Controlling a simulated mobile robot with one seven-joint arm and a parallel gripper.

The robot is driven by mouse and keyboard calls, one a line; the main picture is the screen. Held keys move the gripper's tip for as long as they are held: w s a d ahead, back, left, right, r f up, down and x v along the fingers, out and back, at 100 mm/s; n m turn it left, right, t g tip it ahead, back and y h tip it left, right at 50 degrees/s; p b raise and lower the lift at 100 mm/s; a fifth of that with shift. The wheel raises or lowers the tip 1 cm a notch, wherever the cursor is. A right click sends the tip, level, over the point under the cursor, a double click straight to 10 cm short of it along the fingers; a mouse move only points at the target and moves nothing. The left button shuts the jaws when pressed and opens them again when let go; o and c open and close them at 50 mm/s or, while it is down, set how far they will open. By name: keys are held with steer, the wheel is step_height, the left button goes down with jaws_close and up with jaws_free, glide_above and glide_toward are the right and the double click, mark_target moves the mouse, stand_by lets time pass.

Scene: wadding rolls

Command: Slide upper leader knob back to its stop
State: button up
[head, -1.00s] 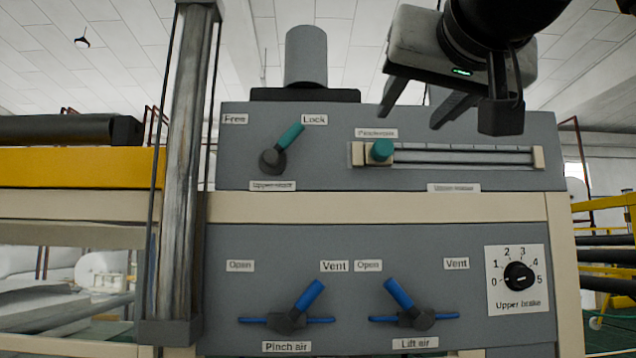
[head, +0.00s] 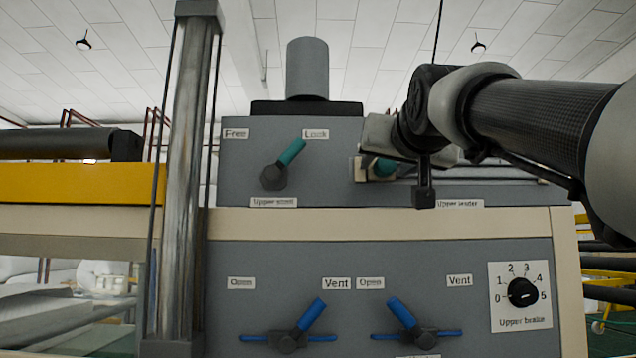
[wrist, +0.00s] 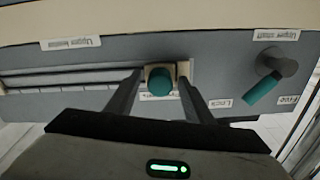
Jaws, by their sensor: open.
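The upper leader knob (head: 384,168) is a teal cap on a cream slider block, at the left end of its horizontal slotted track (head: 490,190) in the head view. My gripper partly hides it there. The upside-down wrist view shows the knob (wrist: 160,81) more fully, at the track's right end by a cream end block. My gripper (wrist: 159,77) is open, with one finger on each side of the knob. I see small gaps beside the cap; whether the fingers touch the slider block is unclear. The "Upper leader" label (head: 459,204) sits below the track.
Two blue levers, Pinch air (head: 303,325) and another (head: 409,322), and the Upper brake dial (head: 522,293) are on the lower panel. A metal column (head: 185,180) rises at left.

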jaws_close()
steer(key=shift+d, duration=0.15)
stand_by(0.4)
